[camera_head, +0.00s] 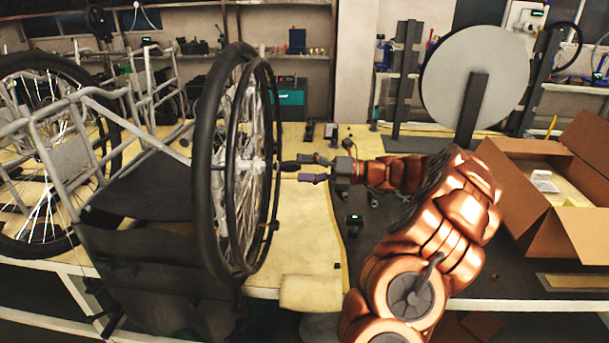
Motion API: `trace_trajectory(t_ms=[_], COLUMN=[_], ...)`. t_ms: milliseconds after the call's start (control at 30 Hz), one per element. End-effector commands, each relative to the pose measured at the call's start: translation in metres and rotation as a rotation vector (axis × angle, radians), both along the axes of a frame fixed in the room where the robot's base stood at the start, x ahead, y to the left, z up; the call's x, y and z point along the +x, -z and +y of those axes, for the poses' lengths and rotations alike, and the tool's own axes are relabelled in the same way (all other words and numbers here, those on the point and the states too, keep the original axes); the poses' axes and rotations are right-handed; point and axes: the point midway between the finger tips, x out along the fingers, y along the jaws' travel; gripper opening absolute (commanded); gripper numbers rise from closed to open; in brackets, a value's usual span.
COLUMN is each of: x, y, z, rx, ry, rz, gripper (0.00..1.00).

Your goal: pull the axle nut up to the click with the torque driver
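The wheelchair (130,190) stands on the workbench at the left. Its near wheel (208,150) is seen nearly edge-on, with the hub (256,165) facing right toward my gripper. My gripper (308,168) is just right of the hub, its fingers pointing left at it. A dark, slim tool-like part (289,165), possibly the torque driver, lies between the fingertips and the hub. A thin pale rod shows just below it. I cannot tell whether the fingers are closed on the dark part, or whether it touches the hub. The axle nut is too small to make out.
An open cardboard box (540,190) and a large grey disc on a stand (474,78) are at the right. Shelves with tools line the back.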

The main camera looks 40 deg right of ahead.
Motion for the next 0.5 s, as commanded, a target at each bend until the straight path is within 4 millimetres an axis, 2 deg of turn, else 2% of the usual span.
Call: trace_trajectory(t_ms=[333, 500], x=[0.0002, 0.0005], y=[0.0000, 0.0029], z=[0.0001, 0.0003], rx=[-0.023, -0.129], ry=[0.000, 0.000], rz=[-0.025, -0.149], gripper=[0.77, 0.77])
